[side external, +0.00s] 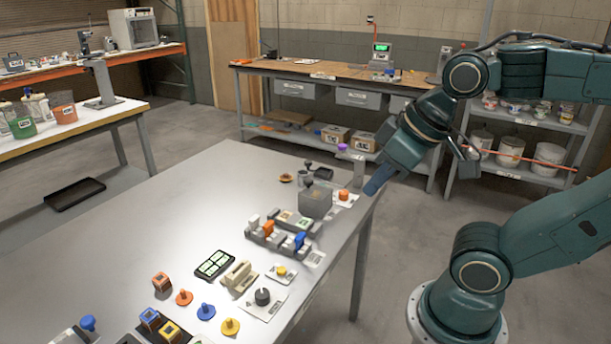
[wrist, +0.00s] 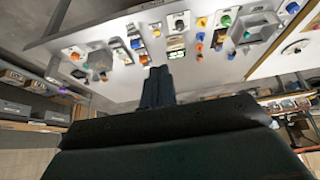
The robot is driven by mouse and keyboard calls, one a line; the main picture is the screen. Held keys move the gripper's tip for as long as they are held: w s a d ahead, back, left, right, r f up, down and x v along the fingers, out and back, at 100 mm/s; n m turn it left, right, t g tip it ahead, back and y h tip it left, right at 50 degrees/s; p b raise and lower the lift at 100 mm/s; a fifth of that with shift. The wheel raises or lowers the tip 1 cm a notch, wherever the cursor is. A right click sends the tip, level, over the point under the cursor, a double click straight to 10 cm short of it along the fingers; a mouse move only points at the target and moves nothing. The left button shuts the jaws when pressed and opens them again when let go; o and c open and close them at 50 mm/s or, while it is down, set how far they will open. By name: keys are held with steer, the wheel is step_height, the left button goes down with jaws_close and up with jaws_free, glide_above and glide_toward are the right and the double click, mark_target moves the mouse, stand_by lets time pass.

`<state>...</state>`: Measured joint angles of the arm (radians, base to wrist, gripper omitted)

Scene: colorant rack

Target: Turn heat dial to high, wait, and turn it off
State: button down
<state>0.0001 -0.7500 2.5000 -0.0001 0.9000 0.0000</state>
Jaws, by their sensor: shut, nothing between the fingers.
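A black round dial (side external: 262,297) sits on a white plate near the right edge of the grey table. Its marking is too small to read, so I cannot tell its setting. In the wrist view the black dial (wrist: 180,24) shows near the top, above and right of my fingertips. My gripper (side external: 373,187) is shut and empty, pointing down and left. It appears at the table's right edge, well away from the dial. In the wrist view its shut fingers (wrist: 158,73) point up towards the table.
A grey box (side external: 315,201), an orange knob (side external: 344,194) and a row of coloured switches (side external: 278,236) stand between my gripper and the dial. A yellow button (side external: 281,271), a dark tray (side external: 213,264) and coloured pegs lie around the dial. The table's far left is clear.

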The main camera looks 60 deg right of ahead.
steer(key=c, duration=1.6)
jaws_free()
steer(key=o, duration=0.5)
steer(key=shift+w+d+r, duration=0.2)
steer(key=shift+w+r, duration=0.05)
steer(key=shift+w, duration=0.2)
steer(key=shift+o, duration=0.2)
steer(key=w+d+g+h, duration=0.1)
steer(key=w+d+g, duration=0.2)
steer(key=w+d, duration=1.45)
steer(key=w+d+f+g, duration=0.1)
steer(key=d+f, duration=0.7)
steer(key=d, duration=0.3)
steer(key=w+d+f+g+y, duration=0.1)
steer(key=w+d+f, duration=0.1)
steer(key=d+f, duration=0.7)
steer(key=shift+d+f+m+g, duration=0.15)
steer(key=shift+d+m+g, duration=0.2)
steer(key=shift+d, duration=0.75)
steer(key=shift+w+f, duration=0.1)
steer(key=shift+f, duration=0.05)
